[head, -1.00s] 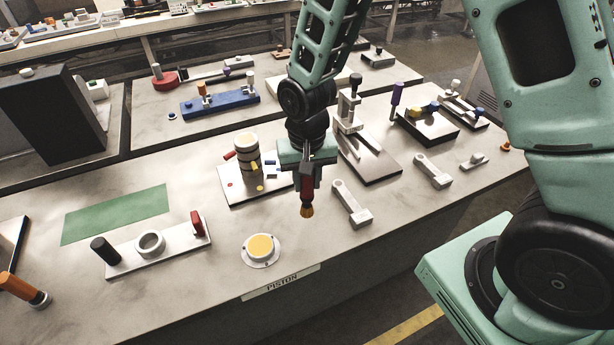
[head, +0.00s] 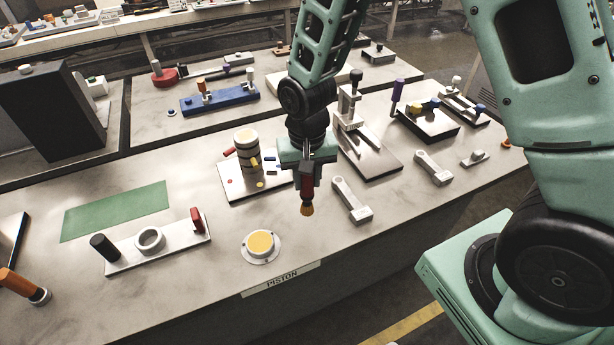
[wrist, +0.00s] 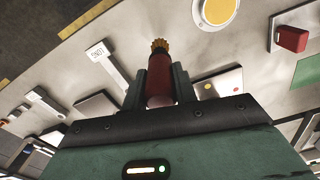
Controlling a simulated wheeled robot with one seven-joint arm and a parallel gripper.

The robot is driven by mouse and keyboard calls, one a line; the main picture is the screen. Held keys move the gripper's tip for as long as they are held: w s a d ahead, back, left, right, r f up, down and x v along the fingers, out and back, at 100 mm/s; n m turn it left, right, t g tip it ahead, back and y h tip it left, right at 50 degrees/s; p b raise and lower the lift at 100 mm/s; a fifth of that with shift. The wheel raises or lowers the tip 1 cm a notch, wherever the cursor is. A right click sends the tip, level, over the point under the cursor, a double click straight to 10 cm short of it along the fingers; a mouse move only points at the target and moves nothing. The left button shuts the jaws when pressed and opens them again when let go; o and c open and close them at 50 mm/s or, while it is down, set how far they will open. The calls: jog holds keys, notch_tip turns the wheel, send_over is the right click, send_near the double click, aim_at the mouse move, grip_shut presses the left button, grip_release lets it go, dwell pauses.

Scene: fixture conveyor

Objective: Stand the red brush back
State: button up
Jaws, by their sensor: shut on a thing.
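The red brush (head: 308,186) has a dark red handle and an orange bristle tip that points down. My gripper (head: 306,180) is shut on its handle and holds it above the bench, near the middle. In the wrist view the brush (wrist: 158,78) sits between the two dark fingers of my gripper (wrist: 160,85), bristles pointing away from the camera. A white stand (head: 180,248) at the left front has a black cylinder, an open ring (head: 149,241) and a red block (head: 197,221). The pictures do not show which place is the brush's own.
A yellow-topped round fixture (head: 260,246) stands at the front edge, left of the brush. A grey link (head: 352,200) lies just right of it. A ringed cylinder (head: 247,150) on a plate is behind left, and a clamp fixture (head: 350,110) behind right. A green mat (head: 116,212) is bare.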

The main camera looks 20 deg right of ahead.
aim_at(307, 197)
jog(key=shift+f+b, duration=0.35)
jog(key=shift+f, duration=0.1)
jog(key=shift+f+b, duration=1.8)
jog(key=shift+f, duration=0.95)
jog(key=o, duration=0.6)
jog(key=shift+o, duration=0.2)
jog(key=o, duration=0.6)
notch_tip(307, 197, up, 18)
jog(key=shift+f+b, duration=0.25)
jog(key=shift+b, duration=0.85)
